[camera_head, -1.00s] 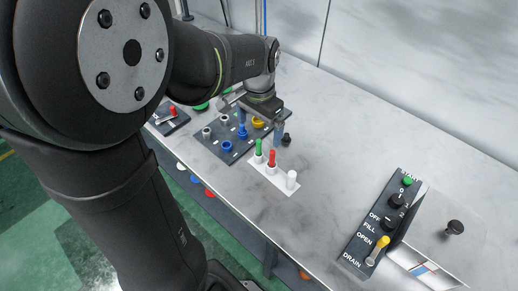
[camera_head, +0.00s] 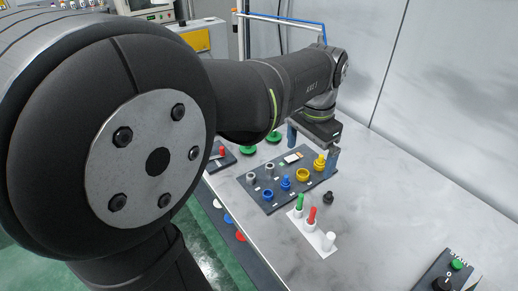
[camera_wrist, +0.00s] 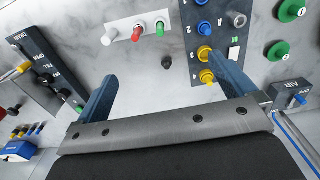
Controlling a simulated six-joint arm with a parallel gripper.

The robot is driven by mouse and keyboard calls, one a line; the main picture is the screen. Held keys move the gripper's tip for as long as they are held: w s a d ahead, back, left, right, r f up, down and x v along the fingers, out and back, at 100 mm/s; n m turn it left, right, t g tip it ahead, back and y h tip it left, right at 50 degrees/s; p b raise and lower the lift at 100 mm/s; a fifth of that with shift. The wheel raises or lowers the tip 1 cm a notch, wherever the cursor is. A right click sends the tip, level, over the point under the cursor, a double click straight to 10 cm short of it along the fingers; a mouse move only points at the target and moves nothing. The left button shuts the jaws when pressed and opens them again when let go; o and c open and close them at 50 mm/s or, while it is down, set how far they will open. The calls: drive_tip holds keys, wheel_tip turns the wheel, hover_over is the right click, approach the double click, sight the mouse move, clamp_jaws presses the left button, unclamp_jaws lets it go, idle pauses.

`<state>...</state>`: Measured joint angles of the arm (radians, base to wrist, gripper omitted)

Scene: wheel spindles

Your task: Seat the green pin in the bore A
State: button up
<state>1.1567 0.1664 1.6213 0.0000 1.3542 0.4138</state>
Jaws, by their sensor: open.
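The green pin (camera_head: 299,203) stands upright in a white holder (camera_head: 297,226), beside a red pin (camera_head: 312,217) and a white pin (camera_head: 329,241). In the wrist view the green pin (camera_wrist: 160,28) is at the top middle, beyond my fingertips. My gripper (camera_head: 312,148) is open and empty over the far right end of the dark board, apart from the green pin. Its two blue fingers (camera_wrist: 162,75) are wide apart in the wrist view. No bore marked A is legible, so I cannot tell which it is.
The dark board (camera_head: 252,187) carries grey, blue and yellow fittings; a yellow one (camera_head: 319,162) is close to a finger. A black knob (camera_head: 328,198) stands between board and holder. A control panel (camera_head: 432,275) is at the lower right.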

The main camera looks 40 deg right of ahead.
drive_tip(key=c, duration=1.3)
drive_tip(key=shift+c, duration=0.2)
drive_tip(key=m, duration=0.4)
approach(301, 195)
drive_tip(key=f, duration=0.7)
drive_tip(key=shift+s+a+f, duration=0.3)
drive_tip(key=shift+w+d+f, duration=0.1)
drive_tip(key=shift+w+f, duration=0.05)
drive_tip(key=shift+f, duration=1.15)
drive_tip(key=shift+w+d+f, duration=0.1)
drive_tip(key=shift+f, duration=1.15)
